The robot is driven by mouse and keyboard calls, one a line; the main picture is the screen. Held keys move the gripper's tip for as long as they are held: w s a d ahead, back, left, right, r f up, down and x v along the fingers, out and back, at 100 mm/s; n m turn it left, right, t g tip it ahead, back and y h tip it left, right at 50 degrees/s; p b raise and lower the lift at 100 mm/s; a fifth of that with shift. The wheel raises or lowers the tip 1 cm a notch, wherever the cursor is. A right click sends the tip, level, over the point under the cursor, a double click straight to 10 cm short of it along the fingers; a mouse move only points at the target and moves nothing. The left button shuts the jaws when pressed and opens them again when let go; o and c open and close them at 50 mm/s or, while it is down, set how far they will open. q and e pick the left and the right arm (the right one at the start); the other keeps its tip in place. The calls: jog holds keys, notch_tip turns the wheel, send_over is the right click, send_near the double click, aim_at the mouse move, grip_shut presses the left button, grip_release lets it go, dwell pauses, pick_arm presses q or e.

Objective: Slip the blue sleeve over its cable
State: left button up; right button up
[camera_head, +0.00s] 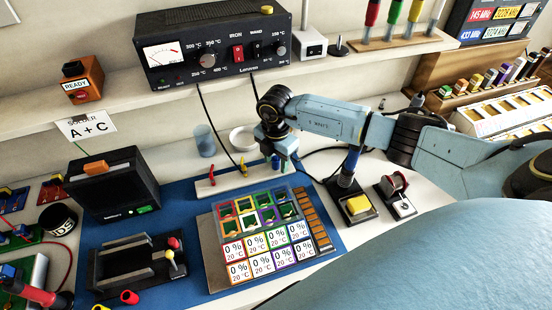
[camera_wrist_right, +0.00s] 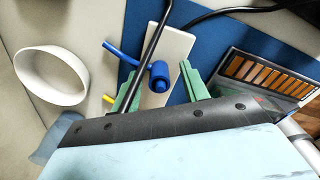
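A blue sleeve (camera_wrist_right: 160,77), a short cylinder, shows between my right gripper's green fingertips (camera_wrist_right: 161,78) in the right wrist view. The fingers are apart, with a gap on each side of it, so the gripper is open. A thin blue rod (camera_wrist_right: 121,53) slants from the left toward the sleeve; I cannot tell whether they touch. A black cable crosses in front of them. In the head view my right gripper (camera_head: 281,150) is over the right end of a white strip (camera_head: 230,182), with a bit of blue (camera_head: 276,162) below it. My left gripper is out of view.
On the strip are a red piece (camera_head: 212,175) and a yellow piece (camera_head: 243,168). A white ring-shaped dish (camera_head: 242,138) and a clear blue cup (camera_head: 204,140) stand behind. A grid of coloured cubbies (camera_head: 258,206) lies in front on the blue mat (camera_head: 180,205). Black cables hang from the shelf unit.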

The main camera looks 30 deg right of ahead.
dwell(0.4)
notch_tip(320, 180, up, 7)
jog(key=shift+r+p, duration=0.1)
jog(key=shift+p, duration=0.45)
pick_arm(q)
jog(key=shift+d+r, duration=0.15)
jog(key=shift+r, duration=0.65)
pick_arm(e)
notch_tip(320, 180, up, 6)
jog(key=shift+r, duration=0.1)
